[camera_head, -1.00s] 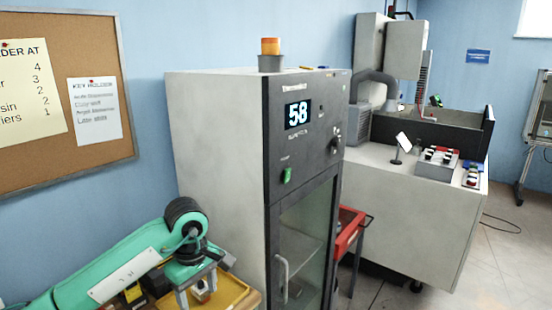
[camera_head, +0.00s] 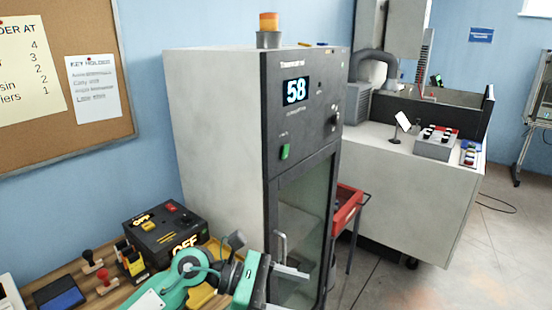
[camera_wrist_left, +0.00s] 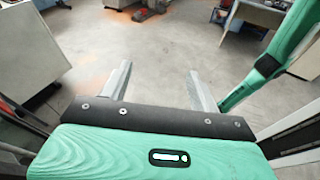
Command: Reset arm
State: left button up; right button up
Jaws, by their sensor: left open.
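My left arm, green with dark joints, comes in low in the head view. Its left gripper (camera_head: 290,272) is beside the front of the tall cabinet, at the height of the glass door's handle. I cannot tell whether it touches the door. The gripper is open and empty. A green arm link of mine (camera_wrist_left: 268,65) shows at the right of that view. My right gripper is not in view.
The grey cabinet (camera_head: 215,130) shows 58 and has a glass door (camera_head: 305,215). A black control box (camera_head: 160,232) with lit OFF labels and several stamps (camera_head: 105,282) are on the wooden bench at left. A red cart (camera_head: 346,208) stands behind the cabinet.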

pick_arm(q)
notch_tip(320, 180, up, 7)
jog(key=n+t+h, duration=0.5)
jog(key=n+h, duration=0.2)
jog(key=n, duration=0.2)
jog(key=w+a+n+t+y, duration=0.35)
jog(key=a+n+t, duration=0.35)
jog(key=n+t, duration=0.7)
jog(key=s+a+f+n+g+y, duration=0.1)
jog(key=s+a+f+n+y, duration=0.1)
jog(key=a+f+n+y, duration=1.9)
jog(key=s+d+f+n+g+h, duration=0.1)
jog(key=s+f+n+g, duration=0.5)
jog(key=s, duration=0.5)
jog(key=s+d+f+n+g+h, duration=0.1)
jog(key=s+f+n+g+h, duration=0.1)
jog(key=s+f+n+g, duration=0.65)
jog(key=s+f+m, duration=0.3)
jog(key=f+m, duration=0.1)
jog(key=f, duration=2.5)
jog(key=s+a+f, duration=0.3)
jog(key=s+f, duration=1.6)
jog(key=shift+a+g, duration=0.15)
jog(key=shift+g, duration=0.2)
